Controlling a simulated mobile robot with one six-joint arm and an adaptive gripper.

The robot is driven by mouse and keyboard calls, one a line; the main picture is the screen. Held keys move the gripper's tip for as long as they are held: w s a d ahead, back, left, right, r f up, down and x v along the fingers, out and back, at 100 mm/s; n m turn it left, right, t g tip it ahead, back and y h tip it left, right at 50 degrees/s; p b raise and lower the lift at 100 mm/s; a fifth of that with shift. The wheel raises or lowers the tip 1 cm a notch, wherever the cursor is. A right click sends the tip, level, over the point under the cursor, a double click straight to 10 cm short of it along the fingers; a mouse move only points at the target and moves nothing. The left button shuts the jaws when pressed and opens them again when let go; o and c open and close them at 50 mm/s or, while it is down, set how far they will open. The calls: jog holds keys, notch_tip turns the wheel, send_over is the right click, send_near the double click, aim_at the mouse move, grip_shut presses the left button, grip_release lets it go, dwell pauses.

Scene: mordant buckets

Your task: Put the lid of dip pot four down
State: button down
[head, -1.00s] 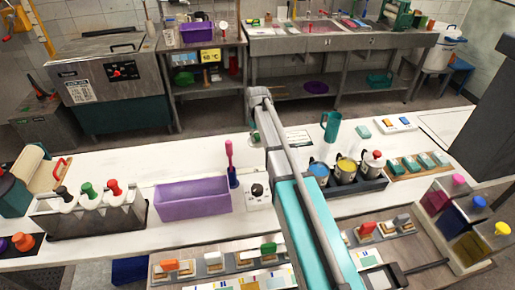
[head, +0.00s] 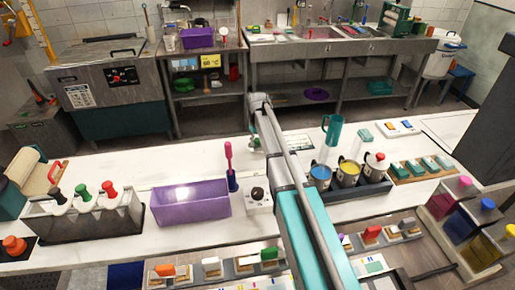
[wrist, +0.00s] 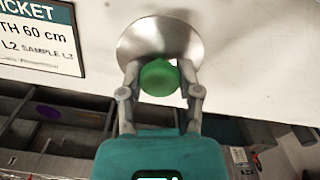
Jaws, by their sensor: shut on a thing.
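My gripper (wrist: 160,88) is shut on the green knob (wrist: 158,75) of a round, shiny metal lid (wrist: 140,38). In the wrist view the lid's disc lies beyond the fingers, over the white worktop; I cannot tell whether it touches it. In the head view my arm largely hides the gripper; a small green spot shows at its far end. On the right, pots with blue (head: 320,172) and yellow (head: 349,168) contents stand uncovered in a dark tray. A pot with a red knob (head: 380,157) stands beside them. I see no pot number.
A black-framed ticket card (wrist: 40,38) is left of the lid in the wrist view. A purple bin (head: 190,208), a white knobbed box (head: 259,200) and a teal jug (head: 332,128) stand on the worktop (head: 200,160). Bare worktop lies behind the bin.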

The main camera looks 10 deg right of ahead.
aim_at(258, 146)
jog(key=shift+w+f+b, duration=0.2)
jog(key=shift+f+b, duration=1.3)
jog(key=shift+f, duration=0.25)
jog(key=shift+f, duration=0.1)
jog(key=shift+c, duration=1.5)
grip_release()
notch_tip(258, 146, up, 12)
jog(key=p, duration=1.2)
jog(key=s+m, duration=0.3)
jog(key=s, duration=2.6)
jog(key=shift+s+m, duration=0.2)
jog(key=shift+m, duration=0.1)
